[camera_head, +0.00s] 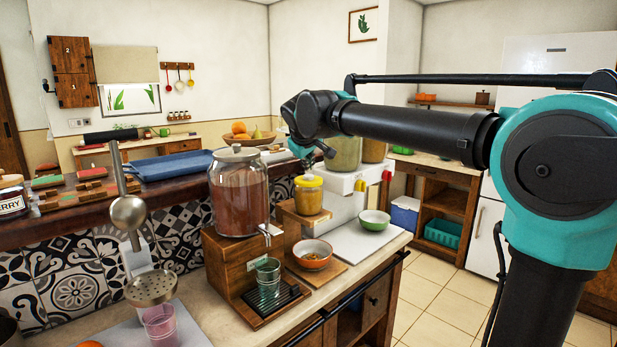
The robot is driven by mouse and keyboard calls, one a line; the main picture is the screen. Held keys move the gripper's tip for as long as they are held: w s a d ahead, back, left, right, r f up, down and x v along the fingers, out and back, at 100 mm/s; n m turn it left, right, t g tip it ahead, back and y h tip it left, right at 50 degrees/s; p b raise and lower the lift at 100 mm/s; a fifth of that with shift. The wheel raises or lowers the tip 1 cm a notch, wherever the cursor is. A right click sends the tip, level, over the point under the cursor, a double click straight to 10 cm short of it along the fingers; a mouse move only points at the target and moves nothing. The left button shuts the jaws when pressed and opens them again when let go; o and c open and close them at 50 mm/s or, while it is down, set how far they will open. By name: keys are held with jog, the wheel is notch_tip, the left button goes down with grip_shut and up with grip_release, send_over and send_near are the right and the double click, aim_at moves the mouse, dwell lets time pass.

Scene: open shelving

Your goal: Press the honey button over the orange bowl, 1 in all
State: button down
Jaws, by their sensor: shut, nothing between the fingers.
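The honey dispenser (308,198) is a small amber jar with a yellow top (309,181), on a wooden stand. I take the yellow top to be the button, but cannot make out its details. My arm crosses the view from the right and hides part of the jars behind.
A large glass drink dispenser (239,195) stands left of the honey jar, with a green glass (268,279) under its tap. A green bowl (373,221) sits to the right, beneath a white dispenser with red and yellow taps (360,185). Free counter is narrow.

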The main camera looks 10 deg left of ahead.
aim_at(308, 176)
jog(key=shift+r, duration=0.25)
jog(key=shift+r, duration=2.4)
jog(key=s+d+f+m+g+h, duration=0.1)
jog(key=s+d+f+m, duration=0.25)
jog(key=d+f, duration=0.8)
jog(key=s+d+f+m+g, duration=0.2)
jog(key=s+d+f, duration=0.2)
jog(key=d+f, duration=0.7)
jog(key=s+d+f+m+g, duration=0.1)
jog(key=s+d+f, duration=0.4)
jog(key=s+f, duration=0.5)
jog(key=s+d+f+m+g, duration=0.1)
jog(key=s+d+f+m, duration=0.2)
jog(key=s+f, duration=0.8)
jog(key=shift+s+d+f, duration=0.25)
jog(key=shift+s+d, duration=0.2)
jog(key=shift+d, duration=0.45)
